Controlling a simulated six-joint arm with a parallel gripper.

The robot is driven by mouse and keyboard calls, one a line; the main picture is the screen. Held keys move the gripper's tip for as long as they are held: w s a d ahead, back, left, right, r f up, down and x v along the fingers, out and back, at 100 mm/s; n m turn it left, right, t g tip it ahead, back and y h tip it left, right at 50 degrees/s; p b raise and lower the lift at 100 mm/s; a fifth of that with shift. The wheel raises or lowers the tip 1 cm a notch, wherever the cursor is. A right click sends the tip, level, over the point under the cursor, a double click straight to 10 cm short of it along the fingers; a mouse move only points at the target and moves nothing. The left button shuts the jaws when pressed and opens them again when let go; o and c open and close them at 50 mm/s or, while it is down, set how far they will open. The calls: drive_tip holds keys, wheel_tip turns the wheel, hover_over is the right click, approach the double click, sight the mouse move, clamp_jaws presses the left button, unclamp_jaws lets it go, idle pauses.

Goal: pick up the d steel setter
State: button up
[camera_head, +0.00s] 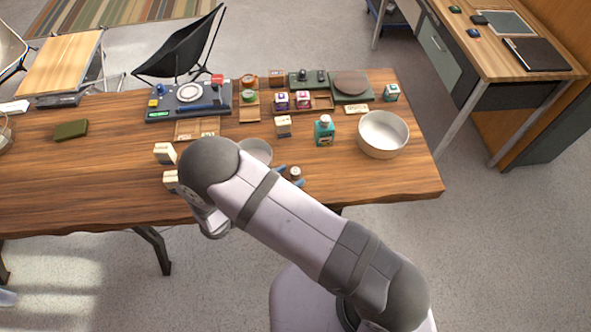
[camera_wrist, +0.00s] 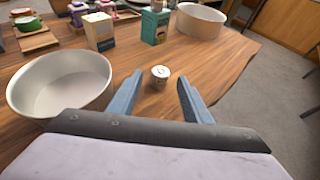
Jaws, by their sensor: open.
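A small, pale metal cylinder (camera_wrist: 160,77), which looks like the d steel setter, stands upright on the wooden table. In the wrist view it is between and just beyond the tips of my gripper (camera_wrist: 160,84). The two blue fingers are spread apart, with nothing held. In the head view the cylinder (camera_head: 295,172) shows beside my gripper (camera_head: 289,176), partly hidden by it. Any lettering on the cylinder is too small to read.
A wide pale bowl (camera_wrist: 62,82) stands close on the left of my gripper.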

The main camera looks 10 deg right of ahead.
drive_tip(key=shift+x, duration=0.95)
clamp_jaws()
drive_tip(key=shift+r, duration=0.15)
